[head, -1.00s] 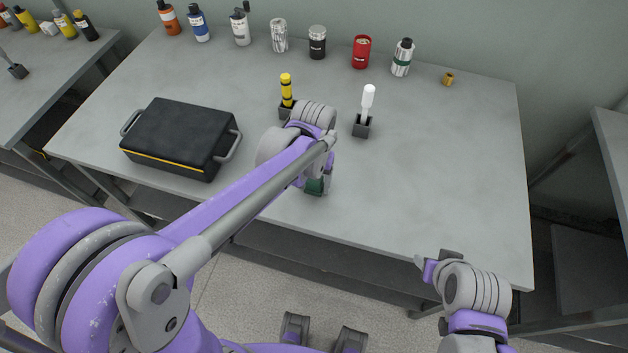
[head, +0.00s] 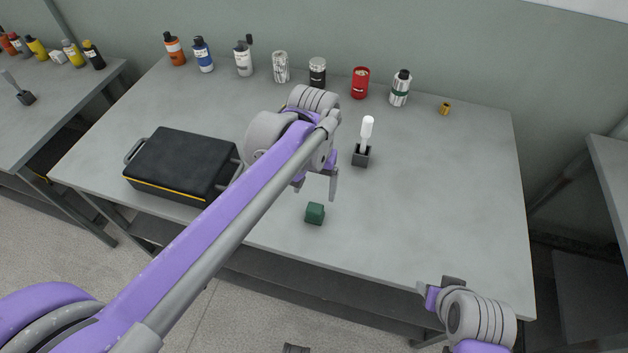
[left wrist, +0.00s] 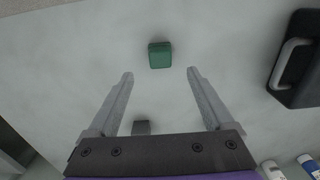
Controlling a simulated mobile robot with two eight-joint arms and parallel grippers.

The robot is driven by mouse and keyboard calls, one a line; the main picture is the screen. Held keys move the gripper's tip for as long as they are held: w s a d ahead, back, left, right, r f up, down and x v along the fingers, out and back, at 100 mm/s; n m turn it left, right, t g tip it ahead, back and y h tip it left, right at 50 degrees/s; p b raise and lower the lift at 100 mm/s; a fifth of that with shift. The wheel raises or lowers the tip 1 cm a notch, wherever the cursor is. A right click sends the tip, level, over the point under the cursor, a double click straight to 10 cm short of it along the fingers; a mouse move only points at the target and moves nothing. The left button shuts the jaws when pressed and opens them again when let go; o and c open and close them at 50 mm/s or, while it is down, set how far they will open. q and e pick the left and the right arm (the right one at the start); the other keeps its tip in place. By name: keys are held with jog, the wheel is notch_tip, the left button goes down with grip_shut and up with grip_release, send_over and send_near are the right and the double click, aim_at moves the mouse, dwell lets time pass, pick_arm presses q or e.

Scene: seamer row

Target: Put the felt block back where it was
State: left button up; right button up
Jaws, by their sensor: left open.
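The green felt block (head: 315,213) rests on the table near its front edge. It also shows in the left wrist view (left wrist: 160,55), beyond the fingertips and apart from them. My left gripper (head: 316,187) is above the table, on the far side of the block in the head view. In the left wrist view its two fingers (left wrist: 159,74) are wide apart with nothing between the tips. My right gripper (head: 436,288) is over the front right of the table, away from the block; its jaw gap is unclear.
A black case (head: 180,163) lies on the left of the table. A dark holder with a white-handled tool (head: 366,130) stands behind the block. Bottles and cans, among them a red can (head: 360,83), line the back. The table's right side is clear.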

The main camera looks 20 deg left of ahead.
pick_arm(q)
jog(key=s+a+f+t, duration=0.2)
jog(key=s+a+f, duration=0.1)
jog(key=s, duration=0.3)
jog(key=s+a+f+t, duration=0.3)
jog(key=s+f, duration=0.1)
jog(key=s, duration=0.3)
jog(key=shift+s+a, duration=0.25)
jog(key=shift+a, duration=0.05)
jog(key=shift+c, duration=0.2)
